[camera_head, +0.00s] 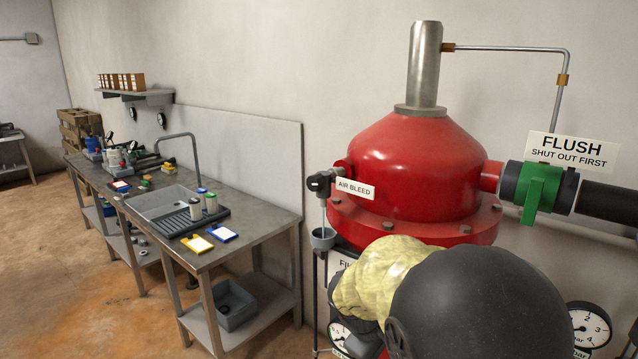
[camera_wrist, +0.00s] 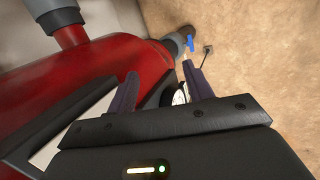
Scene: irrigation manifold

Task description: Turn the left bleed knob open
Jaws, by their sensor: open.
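In the head view a small black bleed knob (camera_head: 319,184) sits on the left side of the red filter vessel (camera_head: 415,165), beside a white AIR BLEED label (camera_head: 356,189). A thin spout runs down from it to a small grey cup (camera_head: 322,238). Only this one bleed knob is clear to me. My gripper shows in the wrist view (camera_wrist: 160,82), its two dark fingers apart and nothing held between them. Red metal lies to the left of the fingers there. The bleed knob cannot be made out in that view. My arm hides the gripper in the head view.
A green valve handle (camera_head: 541,192) sits on the right pipe under a FLUSH sign (camera_head: 572,150). Pressure gauges (camera_head: 588,327) show low down. A steel bench (camera_head: 255,228) with a sink and tools stands at the left. Open floor (camera_head: 90,290) lies in front of it.

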